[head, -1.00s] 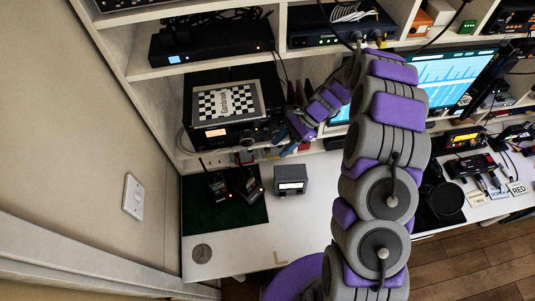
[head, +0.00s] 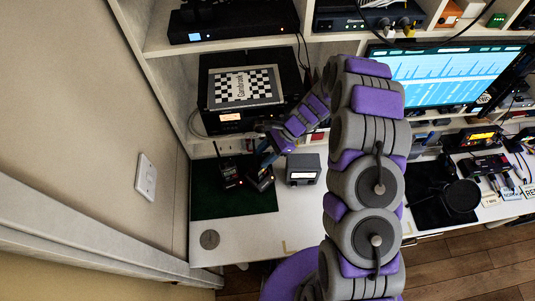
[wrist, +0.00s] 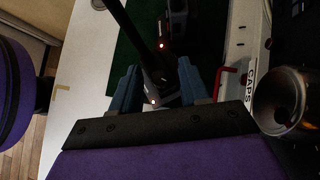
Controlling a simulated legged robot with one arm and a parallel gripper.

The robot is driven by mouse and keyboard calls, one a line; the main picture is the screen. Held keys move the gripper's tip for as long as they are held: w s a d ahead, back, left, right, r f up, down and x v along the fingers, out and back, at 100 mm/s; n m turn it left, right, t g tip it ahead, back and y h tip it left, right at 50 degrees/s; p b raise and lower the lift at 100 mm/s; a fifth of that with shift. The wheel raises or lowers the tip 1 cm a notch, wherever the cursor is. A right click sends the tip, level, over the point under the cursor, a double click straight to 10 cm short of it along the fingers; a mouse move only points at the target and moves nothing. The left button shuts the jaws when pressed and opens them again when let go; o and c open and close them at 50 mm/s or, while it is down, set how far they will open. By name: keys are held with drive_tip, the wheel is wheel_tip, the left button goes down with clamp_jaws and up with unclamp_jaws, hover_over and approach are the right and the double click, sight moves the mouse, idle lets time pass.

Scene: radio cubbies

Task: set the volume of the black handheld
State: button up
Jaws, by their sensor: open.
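Two dark handheld radios stand on a dark green mat (head: 205,199) at the left of the desk in the head view. The left handheld (head: 230,176) is clear of my gripper; the right handheld (head: 262,181) is partly covered by it. My gripper (head: 266,158) is over the right handheld's upper end, open. In the wrist view, its blue fingers (wrist: 158,88) stand on either side of a dark handheld's top (wrist: 163,92), with an antenna and a small lit lamp. Contact cannot be told, and the volume knob is not clearly visible.
A small grey box (head: 302,171) with a lit display stands just right of the mat.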

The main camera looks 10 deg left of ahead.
drive_tip(key=shift+a+f, duration=0.1)
drive_tip(key=shift+a, duration=0.8)
drive_tip(key=d, duration=0.3)
drive_tip(key=shift+d+r, duration=0.3)
drive_tip(key=shift+d, duration=0.05)
drive_tip(key=c, duration=0.6)
drive_tip(key=shift+d, duration=0.15)
drive_tip(key=shift+c, duration=0.5)
drive_tip(key=shift+a, duration=0.2)
clamp_jaws()
drive_tip(key=shift+a+f, duration=0.2)
drive_tip(key=shift+a, duration=1.05)
drive_tip(key=shift+w+d+r+n+g+h+p, duration=0.2)
drive_tip(key=shift+d+n+g+h+p, duration=0.1)
drive_tip(key=shift+d+n+p, duration=0.3)
drive_tip(key=shift+s+a+f, duration=0.1)
drive_tip(key=shift+a, duration=0.15)
